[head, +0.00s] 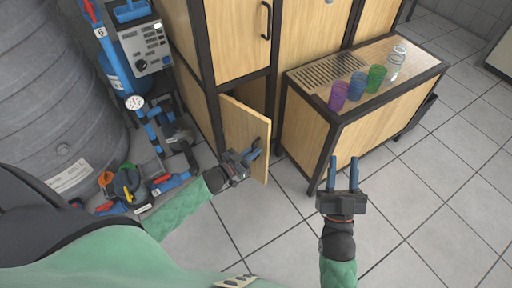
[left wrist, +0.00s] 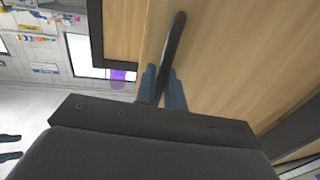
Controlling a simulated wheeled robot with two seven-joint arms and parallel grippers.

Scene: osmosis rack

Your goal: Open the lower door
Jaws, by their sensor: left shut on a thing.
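The lower door (head: 239,131) is a light wood panel on the tall dark-framed cabinet. It stands ajar, swung out toward me, with a dark gap into the cabinet behind it. My left gripper (head: 248,157) is at the door's front face, shut on its black handle. In the left wrist view the handle (left wrist: 175,45) runs between the two blue fingers (left wrist: 163,88). My right gripper (head: 345,172) is over the floor to the right of the door, fingers apart and empty.
A low wooden counter (head: 375,112) stands right of the door, with purple, blue and green cups and a clear glass on top. A grey tank (head: 55,95) and blue piping (head: 150,130) are at left. Tiled floor (head: 420,205) is free at lower right.

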